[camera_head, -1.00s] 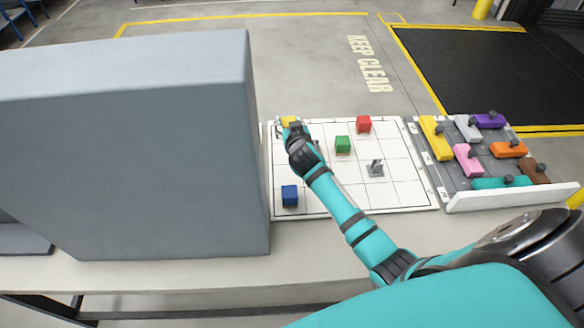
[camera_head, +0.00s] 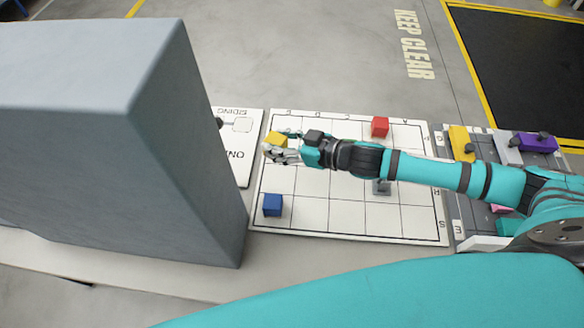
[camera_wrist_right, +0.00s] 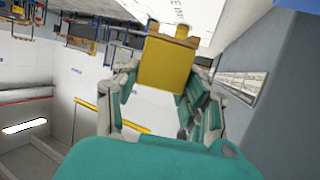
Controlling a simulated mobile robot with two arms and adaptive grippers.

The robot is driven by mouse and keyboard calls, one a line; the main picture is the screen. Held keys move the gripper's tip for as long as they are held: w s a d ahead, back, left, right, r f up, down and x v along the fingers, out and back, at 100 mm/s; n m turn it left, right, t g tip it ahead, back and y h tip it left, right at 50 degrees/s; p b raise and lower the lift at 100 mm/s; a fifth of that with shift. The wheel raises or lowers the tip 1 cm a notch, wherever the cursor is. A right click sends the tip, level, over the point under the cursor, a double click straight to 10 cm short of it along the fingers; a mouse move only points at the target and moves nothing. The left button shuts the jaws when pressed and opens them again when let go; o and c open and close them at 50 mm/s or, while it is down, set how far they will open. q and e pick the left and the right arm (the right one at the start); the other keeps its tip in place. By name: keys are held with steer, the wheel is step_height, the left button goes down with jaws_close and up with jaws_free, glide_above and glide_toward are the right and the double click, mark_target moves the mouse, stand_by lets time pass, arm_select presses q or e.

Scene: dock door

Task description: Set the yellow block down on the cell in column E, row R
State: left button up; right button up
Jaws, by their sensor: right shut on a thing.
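The yellow block (camera_head: 276,139) is held in my right gripper (camera_head: 279,150) over the left part of the white grid board (camera_head: 335,217). In the right wrist view the yellow block (camera_wrist_right: 168,65) sits between the fingers of the right gripper (camera_wrist_right: 165,95). Column letters run along the board's far edge and row letters along its right edge; E appears to be the leftmost column. The leftmost cell in the third row from the far edge (camera_head: 272,180), which looks like column E, row R, is bare. My left gripper is out of view.
A blue block (camera_head: 272,204) stands in the leftmost column's nearest row. A red block (camera_head: 380,126) stands at the far right. A grey piece (camera_head: 381,187) is partly under my arm. A tall grey box (camera_head: 90,140) stands left; a tray of coloured pieces (camera_head: 460,143) lies right.

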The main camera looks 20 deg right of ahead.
steer(key=shift+s+f, duration=0.35)
steer(key=shift+s, duration=0.05)
steer(key=f, duration=0.5)
steer(key=shift+s+a+f, duration=0.1)
steer(key=shift+s+a, duration=0.05)
steer(key=shift+a, duration=0.1)
step_height(320, 180, down, 4)
steer(key=shift+f, duration=0.25)
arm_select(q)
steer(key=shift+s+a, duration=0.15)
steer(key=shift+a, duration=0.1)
arm_select(e)
steer(key=shift+d, duration=0.1)
